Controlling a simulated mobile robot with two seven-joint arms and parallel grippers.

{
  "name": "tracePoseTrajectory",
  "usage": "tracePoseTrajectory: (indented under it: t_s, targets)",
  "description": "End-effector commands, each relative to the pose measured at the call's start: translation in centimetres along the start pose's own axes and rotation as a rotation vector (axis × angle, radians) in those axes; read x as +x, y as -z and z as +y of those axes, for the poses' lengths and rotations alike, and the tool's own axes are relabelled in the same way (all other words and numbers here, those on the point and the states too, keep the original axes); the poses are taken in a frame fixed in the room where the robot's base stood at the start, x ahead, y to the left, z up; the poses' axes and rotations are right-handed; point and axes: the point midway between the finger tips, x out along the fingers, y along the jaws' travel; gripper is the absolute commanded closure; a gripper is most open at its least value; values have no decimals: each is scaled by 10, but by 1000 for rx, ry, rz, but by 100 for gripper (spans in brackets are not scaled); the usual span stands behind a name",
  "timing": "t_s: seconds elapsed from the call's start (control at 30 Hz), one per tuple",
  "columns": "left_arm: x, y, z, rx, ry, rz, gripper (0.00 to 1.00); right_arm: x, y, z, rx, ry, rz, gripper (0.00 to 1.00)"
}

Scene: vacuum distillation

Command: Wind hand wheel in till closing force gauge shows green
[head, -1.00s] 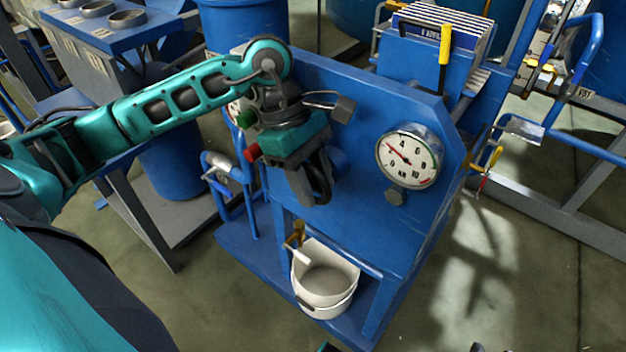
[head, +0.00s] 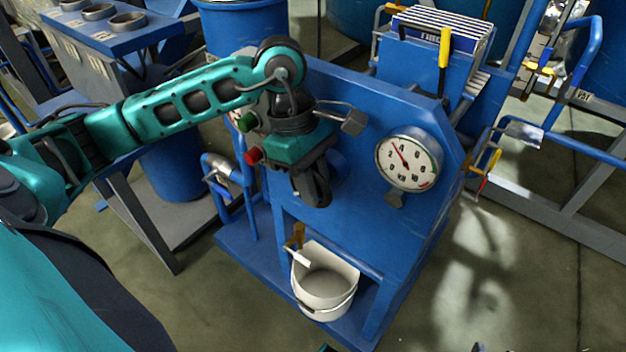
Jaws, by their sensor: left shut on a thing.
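My left gripper (head: 318,192) reaches in from the left and is shut at the front of the blue panel (head: 380,240), on the hand wheel. The hand wheel is almost wholly hidden behind the gripper, so its shape and turn cannot be made out. The round white closing force gauge (head: 408,162) sits on the panel to the right of the gripper. Its red needle points up and left, close to the 4. The coloured marks on the dial's lower rim are too small to read surely. My right gripper is not in view.
A white bucket (head: 326,284) stands below the panel by a small brass tap (head: 298,236). Green (head: 247,122) and red (head: 253,156) buttons lie just left of my gripper. A yellow-handled lever (head: 444,48) rises behind the panel.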

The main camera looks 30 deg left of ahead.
Motion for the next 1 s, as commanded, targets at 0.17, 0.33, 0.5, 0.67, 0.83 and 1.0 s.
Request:
tracePoseTrajectory:
  t_s: [0.17, 0.33, 0.5, 0.67, 0.83, 1.0]
  targets:
    - [1, 0, 0, 0, 1, 26, 100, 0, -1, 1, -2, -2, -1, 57]
    - [1, 0, 0, 0, 1, 25, 100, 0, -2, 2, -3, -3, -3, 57]
    - [1, 0, 0, 0, 1, 24, 64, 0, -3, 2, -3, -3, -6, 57]
    - [0, 0, 0, -1, 0, 24, 60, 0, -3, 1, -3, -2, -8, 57]
    - [-2, 0, 0, -1, -1, 23, 60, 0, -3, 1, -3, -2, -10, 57]
    - [-26, -1, 1, -1, -4, 24, 60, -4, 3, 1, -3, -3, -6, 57]
